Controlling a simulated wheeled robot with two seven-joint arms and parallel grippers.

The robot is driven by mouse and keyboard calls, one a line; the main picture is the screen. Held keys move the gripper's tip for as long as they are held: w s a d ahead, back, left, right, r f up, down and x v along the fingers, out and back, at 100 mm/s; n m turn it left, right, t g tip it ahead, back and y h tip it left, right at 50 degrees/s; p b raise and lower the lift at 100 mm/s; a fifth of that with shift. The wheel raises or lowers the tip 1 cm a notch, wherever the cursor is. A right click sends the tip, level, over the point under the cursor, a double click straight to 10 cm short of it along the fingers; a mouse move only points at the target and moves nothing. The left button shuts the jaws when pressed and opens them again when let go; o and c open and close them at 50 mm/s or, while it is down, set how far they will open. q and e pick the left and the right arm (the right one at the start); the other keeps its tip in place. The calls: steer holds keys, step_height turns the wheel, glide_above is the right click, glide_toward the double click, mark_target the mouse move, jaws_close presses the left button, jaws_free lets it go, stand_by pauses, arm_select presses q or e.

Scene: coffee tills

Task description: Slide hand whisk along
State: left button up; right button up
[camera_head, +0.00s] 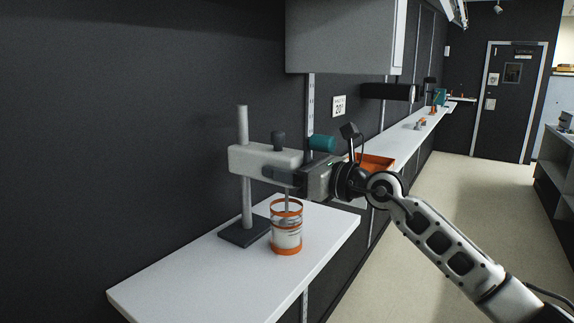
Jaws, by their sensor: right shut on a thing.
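The hand whisk is mostly hidden by my right gripper and the stand arm. A thin grey shaft (288,203), seemingly part of it, runs down into a clear jar (287,242) with orange bands at rim and base. My right gripper (282,177) comes in from the right, just above the jar and against the pale arm of the stand. It is shut on what seems to be the hand whisk; its fingertips are dark and the exact contact cannot be told. My left gripper is out of view.
A stand with an upright post (243,125), pale horizontal arm (258,158) and dark base (240,233) stands on the white shelf (190,285). A teal cylinder (321,143) is behind my gripper. An orange tray (376,161) lies beyond. The shelf's front left is clear.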

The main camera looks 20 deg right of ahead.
steer(key=shift+f, duration=0.2)
steer(key=o, duration=1.4)
steer(key=shift+r, duration=0.1)
steer(key=shift+s+d, duration=0.15)
arm_select(q)
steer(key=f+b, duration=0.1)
steer(key=b, duration=0.2)
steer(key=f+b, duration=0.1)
steer(key=b, duration=0.2)
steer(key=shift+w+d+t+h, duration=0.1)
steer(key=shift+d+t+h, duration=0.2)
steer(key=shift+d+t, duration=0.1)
arm_select(e)
steer(key=v, duration=1.5)
steer(key=shift+s+d, duration=0.15)
steer(key=shift+s, duration=0.05)
